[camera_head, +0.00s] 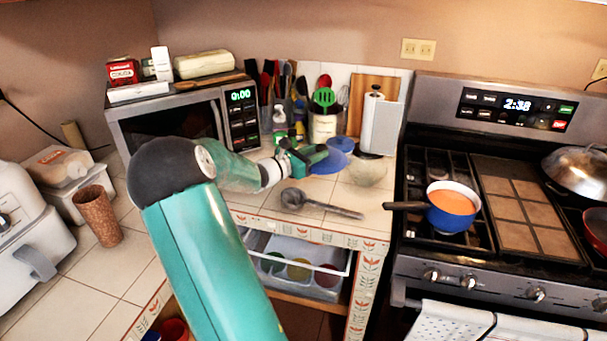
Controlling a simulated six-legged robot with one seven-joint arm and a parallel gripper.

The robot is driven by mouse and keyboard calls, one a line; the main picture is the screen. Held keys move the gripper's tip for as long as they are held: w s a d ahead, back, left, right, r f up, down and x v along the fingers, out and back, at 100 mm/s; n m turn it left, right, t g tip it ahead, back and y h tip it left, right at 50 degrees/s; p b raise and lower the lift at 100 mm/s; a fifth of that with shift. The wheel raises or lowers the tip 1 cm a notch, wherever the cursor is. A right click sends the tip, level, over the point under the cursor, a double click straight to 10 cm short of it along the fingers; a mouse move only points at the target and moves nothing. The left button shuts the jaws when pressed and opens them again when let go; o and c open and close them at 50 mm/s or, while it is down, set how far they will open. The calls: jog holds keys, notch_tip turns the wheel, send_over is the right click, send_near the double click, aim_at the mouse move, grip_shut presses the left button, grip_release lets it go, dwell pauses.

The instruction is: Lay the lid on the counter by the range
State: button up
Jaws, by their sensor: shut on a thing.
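A blue round piece, which looks like the lid (328,163), is at the tips of my gripper (311,160). My gripper reaches over the tiled counter (325,208) left of the range and appears shut on the lid's edge. The lid overlaps another blue round shape (341,145) behind it, and I cannot tell if they are one piece. Whether the lid touches the counter is unclear. The range (470,140) stands to the right, with a blue pot (452,212) of orange food on its left burner.
A ladle (310,202) lies across the front of the counter. A pale see-through round item (369,172) sits right of the lid. A paper towel roll (376,125), a utensil crock (323,126) and a microwave (180,120) stand behind. The pot handle (402,206) points toward the counter.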

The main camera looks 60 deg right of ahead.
jog(key=shift+w+d+f, duration=0.2)
jog(key=shift+d+f, duration=0.1)
jog(key=shift+d, duration=0.3)
jog(key=shift+w+d+f, duration=0.15)
jog(key=shift+d+f, duration=0.1)
jog(key=shift+d, duration=0.35)
jog(key=w+d+f, duration=0.1)
jog(key=w+f, duration=0.1)
jog(key=w, duration=0.1)
jog(key=w+d+f, duration=0.2)
jog(key=w+f, duration=0.1)
jog(key=w+d+f, duration=0.2)
jog(key=w, duration=0.1)
jog(key=shift+f, duration=0.15)
jog(key=shift+s+d+f, duration=0.1)
jog(key=shift+s+d, duration=0.2)
jog(key=shift+s, duration=0.65)
jog(key=w+f, duration=0.2)
jog(key=f, duration=0.1)
jog(key=shift+d, duration=0.15)
jog(key=shift+s+f, duration=0.15)
jog(key=shift+s, duration=0.4)
jog(key=shift+w+f, duration=0.2)
jog(key=shift+w, duration=0.25)
jog(key=shift+s, duration=0.4)
jog(key=shift+w+f, duration=0.3)
jog(key=shift+f, duration=0.05)
jog(key=shift+s, duration=0.2)
jog(key=shift+f, duration=0.1)
jog(key=shift+w, duration=0.15)
